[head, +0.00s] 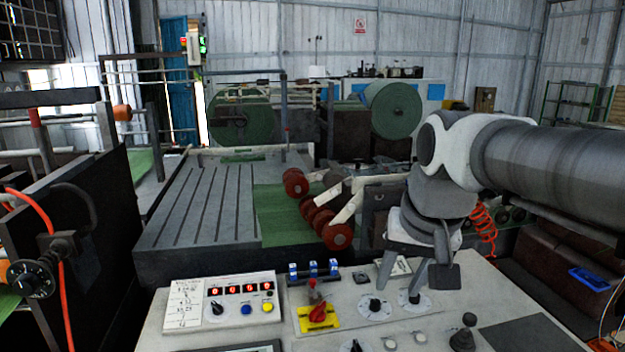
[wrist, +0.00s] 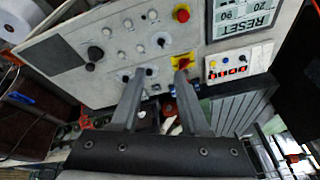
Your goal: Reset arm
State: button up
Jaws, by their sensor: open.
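My gripper (head: 399,284) is open and empty, pointing down over the right half of the light control panel (head: 450,328). In the head view its fingers appear just above two black knobs on pale dials, the left knob (head: 375,304) and the right knob (head: 415,297); I cannot tell whether a fingertip touches the right one. In the wrist view my gripper (wrist: 160,75) has its fingers spread, with the panel (wrist: 120,30) beyond. The yellow-based red switch (head: 318,313) is left of the fingers; it also shows near the right fingertip in the wrist view (wrist: 183,62).
A box with red digits (head: 240,301) stands at the panel's left, near blue toggles (head: 314,270). A black joystick (head: 463,336) stands at front right. The wrist view shows a red button (wrist: 182,13) and a screen reading RESET (wrist: 243,17). Red-ended rollers (head: 322,215) lie behind the panel.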

jog(key=s+d+f+n+t, duration=0.1)
jog(key=s+f+n, duration=0.1)
jog(key=s+f, duration=0.4)
jog(key=s, duration=0.5)
jog(key=shift+s+d+t+h, duration=0.2)
jog(key=shift+d+t+h, duration=0.1)
jog(key=shift+d, duration=0.15)
dwell(0.9)
